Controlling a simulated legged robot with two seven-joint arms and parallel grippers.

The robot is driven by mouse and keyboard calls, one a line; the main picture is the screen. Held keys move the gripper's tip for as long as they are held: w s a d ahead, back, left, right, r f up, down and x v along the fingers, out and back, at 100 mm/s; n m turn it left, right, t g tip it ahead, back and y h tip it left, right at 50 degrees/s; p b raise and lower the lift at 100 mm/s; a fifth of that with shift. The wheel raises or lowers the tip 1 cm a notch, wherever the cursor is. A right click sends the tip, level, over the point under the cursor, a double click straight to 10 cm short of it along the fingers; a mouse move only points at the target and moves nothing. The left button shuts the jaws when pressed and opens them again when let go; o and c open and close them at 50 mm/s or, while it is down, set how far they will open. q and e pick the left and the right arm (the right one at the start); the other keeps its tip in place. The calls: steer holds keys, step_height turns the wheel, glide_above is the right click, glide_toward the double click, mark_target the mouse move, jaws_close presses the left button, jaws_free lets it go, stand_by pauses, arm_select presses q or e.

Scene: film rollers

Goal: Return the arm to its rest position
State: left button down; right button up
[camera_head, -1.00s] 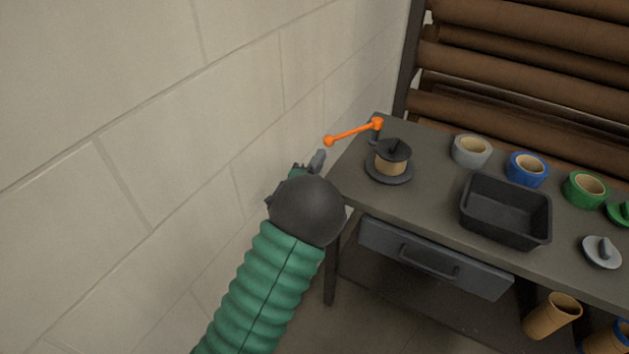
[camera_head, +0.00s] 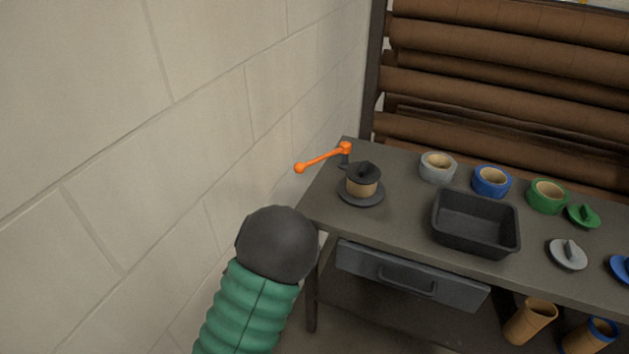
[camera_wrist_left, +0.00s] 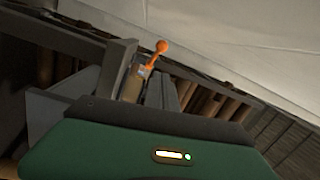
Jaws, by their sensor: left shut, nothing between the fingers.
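My left arm, a green ribbed sleeve with a dark round joint, comes in at the bottom of the head view, beside the table's left end. Its fingers are hidden behind the joint there. In the left wrist view the grey fingers of my left gripper (camera_wrist_left: 165,92) show beyond the green housing, shut and empty. The arm is apart from the orange crank (camera_head: 323,158), which sticks out past the table's left corner. The crank also shows in the left wrist view (camera_wrist_left: 153,60). My right gripper is not in view.
The table (camera_head: 405,232) holds a dark-capped roller on a round base (camera_head: 362,184), grey, blue and green rings (camera_head: 491,181), a black tray (camera_head: 475,224) and lids. Below are a drawer (camera_head: 410,275) and cardboard tubes (camera_head: 529,321). A block wall (camera_head: 120,150) stands left.

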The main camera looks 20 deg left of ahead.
arm_select(q)
steer(key=shift+d, duration=0.1)
steer(key=s+d+f+n+g, duration=0.4)
steer(key=d+f+n+g, duration=0.1)
steer(key=f+n+g, duration=0.45)
steer(key=s+d+n+g+h, duration=0.1)
steer(key=s+d+n+g, duration=0.2)
steer(key=s, duration=0.4)
steer(key=s+d+n+g+h, duration=0.2)
steer(key=s+d+g, duration=0.2)
steer(key=s, duration=0.4)
step_height(320, 180, up, 16)
steer(key=p, duration=1.6)
steer(key=shift+w+p, duration=0.4)
